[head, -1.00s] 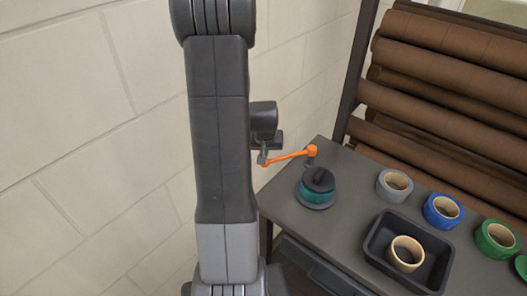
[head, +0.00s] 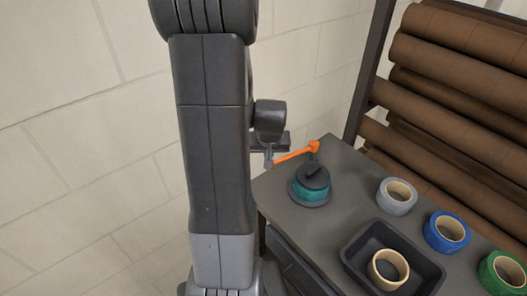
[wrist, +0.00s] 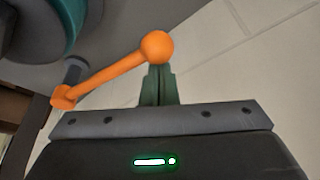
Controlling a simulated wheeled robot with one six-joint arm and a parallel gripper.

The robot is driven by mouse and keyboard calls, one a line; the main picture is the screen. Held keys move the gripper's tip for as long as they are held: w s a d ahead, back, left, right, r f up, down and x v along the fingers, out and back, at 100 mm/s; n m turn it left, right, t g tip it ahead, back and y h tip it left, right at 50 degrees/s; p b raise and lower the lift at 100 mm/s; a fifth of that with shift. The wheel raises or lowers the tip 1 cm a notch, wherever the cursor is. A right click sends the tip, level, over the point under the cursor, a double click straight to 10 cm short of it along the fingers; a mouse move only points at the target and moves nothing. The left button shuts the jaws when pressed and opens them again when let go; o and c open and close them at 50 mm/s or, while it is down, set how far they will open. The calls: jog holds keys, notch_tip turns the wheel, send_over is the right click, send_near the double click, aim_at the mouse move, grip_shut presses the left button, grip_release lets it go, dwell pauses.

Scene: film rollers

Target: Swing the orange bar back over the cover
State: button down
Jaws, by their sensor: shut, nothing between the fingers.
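The orange bar (head: 293,155) is joined to a post beside the teal cover (head: 308,192) with its dark top. It points left, away from the cover and past the table edge. My gripper (head: 268,160) is at the bar's free left end, partly hidden by my arm. In the wrist view the bar (wrist: 110,76) crosses to a ball end just beyond my gripper's fingertips (wrist: 159,68). The fingers are shut together and empty. I cannot tell whether they touch the ball. Part of the teal cover (wrist: 62,20) shows at the upper left there.
On the grey table (head: 350,205) stand a dark tray (head: 352,262) with a tan roll (head: 387,270) in it, and grey (head: 397,197), blue (head: 447,232) and green (head: 500,273) tape rolls. Brown rolls (head: 450,90) fill a rack behind. A pale wall (head: 80,150) is at left.

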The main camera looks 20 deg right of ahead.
jog(key=shift+s+d+b, duration=0.25)
jog(key=shift+s+b, duration=0.1)
jog(key=shift+s, duration=0.55)
jog(key=shift+s+d+b, duration=0.3)
jog(key=shift+s+b, duration=0.05)
jog(key=shift+s, duration=0.55)
jog(key=shift+s+d+b, duration=0.25)
jog(key=shift+s+b, duration=0.1)
jog(key=shift+s, duration=0.55)
jog(key=shift+f, duration=0.1)
